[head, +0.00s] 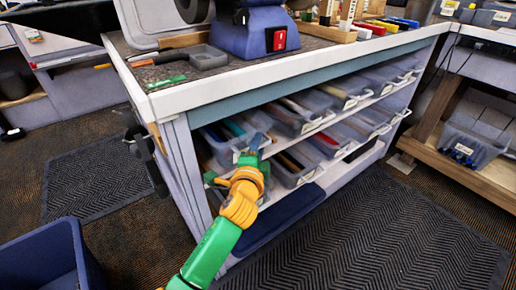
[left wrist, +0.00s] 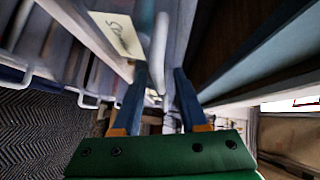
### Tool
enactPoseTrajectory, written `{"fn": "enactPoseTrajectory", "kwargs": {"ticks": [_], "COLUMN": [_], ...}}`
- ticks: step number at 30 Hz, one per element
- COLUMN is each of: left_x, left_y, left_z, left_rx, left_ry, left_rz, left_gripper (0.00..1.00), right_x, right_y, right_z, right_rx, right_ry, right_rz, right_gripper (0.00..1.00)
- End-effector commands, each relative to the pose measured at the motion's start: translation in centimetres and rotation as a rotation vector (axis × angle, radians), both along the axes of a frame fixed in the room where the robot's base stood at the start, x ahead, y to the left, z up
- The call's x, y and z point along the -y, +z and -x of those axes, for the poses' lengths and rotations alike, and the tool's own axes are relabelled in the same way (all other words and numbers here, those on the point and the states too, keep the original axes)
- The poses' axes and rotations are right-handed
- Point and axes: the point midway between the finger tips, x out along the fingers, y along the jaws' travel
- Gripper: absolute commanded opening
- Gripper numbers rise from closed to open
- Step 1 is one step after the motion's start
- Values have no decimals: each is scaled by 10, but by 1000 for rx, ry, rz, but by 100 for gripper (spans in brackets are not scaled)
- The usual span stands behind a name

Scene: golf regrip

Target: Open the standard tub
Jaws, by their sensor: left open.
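Clear plastic tubs with white handles stand on two shelves under the workbench. My left gripper (head: 256,146) is in front of the upper-left tub (head: 222,132), which holds coloured grips. I cannot read in the head view which tub is the standard one. In the left wrist view my left gripper (left wrist: 160,100) is open, with its two blue fingers apart. A white handle (left wrist: 160,45) shows between or just beyond the fingertips; I cannot tell whether it touches them. A pale label (left wrist: 117,35) with blurred, upside-down writing is beside it. My right gripper is not in view.
The bench top (head: 300,70) overhangs the shelves, with tools and a blue machine (head: 246,32) on it. A dark blue bin (head: 45,258) stands at lower left. A black floor mat (head: 375,235) lies clear in front of the shelves. Another tub (head: 470,140) is at right.

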Motion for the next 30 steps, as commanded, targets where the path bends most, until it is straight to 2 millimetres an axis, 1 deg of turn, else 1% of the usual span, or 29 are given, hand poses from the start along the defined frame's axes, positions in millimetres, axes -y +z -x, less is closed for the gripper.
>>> {"fn": "enactPoseTrajectory", "kwargs": {"ticks": [1,2,3,5,6,7,30], "left_x": [0,0,0,0,0,0,0], "left_y": [0,0,0,0,0,0,-1], "left_z": [0,0,0,0,0,0,0], "left_rx": [0,0,0,0,0,-1,-2], "left_ry": [0,0,0,0,0,0,0], "left_rz": [0,0,0,0,0,0,0], "left_gripper": [43,40,29,13,2,0,0], "right_x": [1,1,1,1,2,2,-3], "right_y": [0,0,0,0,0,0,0], "right_z": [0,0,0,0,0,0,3], "right_rx": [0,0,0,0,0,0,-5], "right_ry": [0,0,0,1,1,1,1], "right_rz": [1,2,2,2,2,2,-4], "right_gripper": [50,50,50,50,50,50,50]}}
